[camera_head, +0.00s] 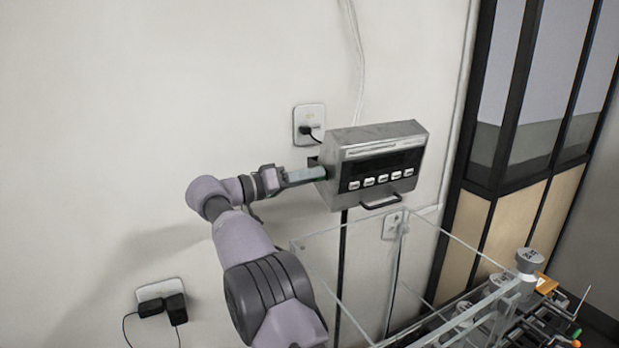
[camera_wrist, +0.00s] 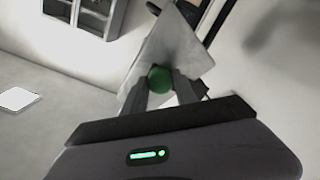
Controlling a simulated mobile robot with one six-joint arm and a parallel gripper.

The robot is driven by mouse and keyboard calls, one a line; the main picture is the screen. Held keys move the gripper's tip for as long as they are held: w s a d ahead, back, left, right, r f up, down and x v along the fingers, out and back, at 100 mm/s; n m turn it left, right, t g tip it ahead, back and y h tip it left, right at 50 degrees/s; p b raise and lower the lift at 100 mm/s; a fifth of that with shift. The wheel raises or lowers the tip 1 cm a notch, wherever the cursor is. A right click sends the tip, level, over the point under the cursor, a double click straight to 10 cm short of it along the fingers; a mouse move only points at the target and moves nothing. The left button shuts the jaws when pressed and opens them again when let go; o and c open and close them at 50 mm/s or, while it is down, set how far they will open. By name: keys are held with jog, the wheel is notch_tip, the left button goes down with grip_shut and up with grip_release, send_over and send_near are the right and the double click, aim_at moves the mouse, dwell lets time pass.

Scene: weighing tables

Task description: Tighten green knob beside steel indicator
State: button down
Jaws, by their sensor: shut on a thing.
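The steel indicator (camera_head: 375,142) is a box on the wall with a dark panel, a row of buttons and a black handle below. In the wrist view its pale side (camera_wrist: 182,50) lies ahead of my gripper. The round green knob (camera_wrist: 160,78) sits against that side, between my two fingers. My gripper (camera_head: 322,173) reaches the indicator's left side from the left, and in the wrist view its fingers (camera_wrist: 161,88) are shut on the green knob. The knob is hidden in the head view.
A wall socket with a black plug (camera_head: 305,128) is just above left of the indicator. A clear-walled enclosure (camera_head: 345,262) stands below it. Weights (camera_head: 528,262) and small items crowd the lower right. The wall to the left is mostly bare.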

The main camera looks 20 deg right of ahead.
jog(key=c, duration=1)
grip_release()
jog(key=a+p, duration=1.2)
jog(key=a, duration=0.5)
jog(key=shift+s+a, duration=0.2)
jog(key=shift+s, duration=0.1)
